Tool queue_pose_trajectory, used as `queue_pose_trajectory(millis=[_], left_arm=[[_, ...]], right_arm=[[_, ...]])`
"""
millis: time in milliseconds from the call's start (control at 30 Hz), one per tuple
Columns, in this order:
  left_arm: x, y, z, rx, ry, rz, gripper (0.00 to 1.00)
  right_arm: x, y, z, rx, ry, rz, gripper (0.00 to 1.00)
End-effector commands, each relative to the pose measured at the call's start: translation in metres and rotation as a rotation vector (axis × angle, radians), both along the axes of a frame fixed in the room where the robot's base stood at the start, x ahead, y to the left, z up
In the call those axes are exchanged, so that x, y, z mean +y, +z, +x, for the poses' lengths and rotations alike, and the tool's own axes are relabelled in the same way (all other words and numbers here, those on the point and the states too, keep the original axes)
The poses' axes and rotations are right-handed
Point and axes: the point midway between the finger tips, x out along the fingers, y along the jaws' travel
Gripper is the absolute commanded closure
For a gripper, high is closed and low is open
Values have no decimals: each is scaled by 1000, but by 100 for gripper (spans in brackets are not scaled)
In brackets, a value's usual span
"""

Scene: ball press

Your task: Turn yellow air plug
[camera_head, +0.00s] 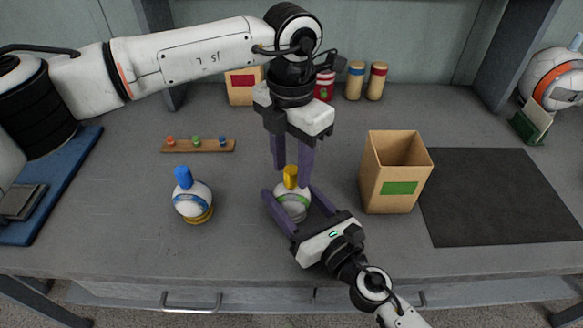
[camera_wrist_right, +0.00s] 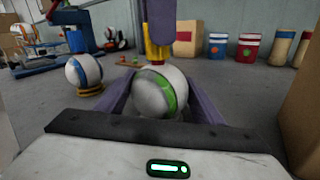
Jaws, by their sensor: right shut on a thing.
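A white ball with a green stripe (camera_head: 291,207) stands on the table, its yellow air plug (camera_head: 290,176) upright on top. My right gripper (camera_head: 290,203) comes from the front right and is shut on this ball. The right wrist view shows the ball (camera_wrist_right: 155,95) between its purple fingers, with the plug (camera_wrist_right: 157,53) above it. My left gripper (camera_head: 291,170) points down from above, its fingertips at either side of the yellow plug. I cannot tell whether they touch it; a left finger hides part of the plug in the right wrist view.
A blue-striped ball (camera_head: 193,201) with a blue plug stands at left on a yellow ring. A wooden rack (camera_head: 198,146) holds small red, green and blue plugs. Containers (camera_head: 355,80) line the back.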

Motion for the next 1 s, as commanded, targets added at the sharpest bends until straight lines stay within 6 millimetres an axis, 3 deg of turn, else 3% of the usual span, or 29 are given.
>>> queue_pose_trajectory(millis=[200,467,700,1000], left_arm=[[0,-14,0,0,0,0,60],[0,-15,0,-1,-1,0,60],[0,-15,0,-1,-1,0,100],[0,-15,0,-1,-33,0,100]], right_arm=[[0,0,0,-1,0,1,62],[0,0,0,-1,0,1,62],[0,0,0,-1,0,1,62],[0,0,0,0,0,0,62]])
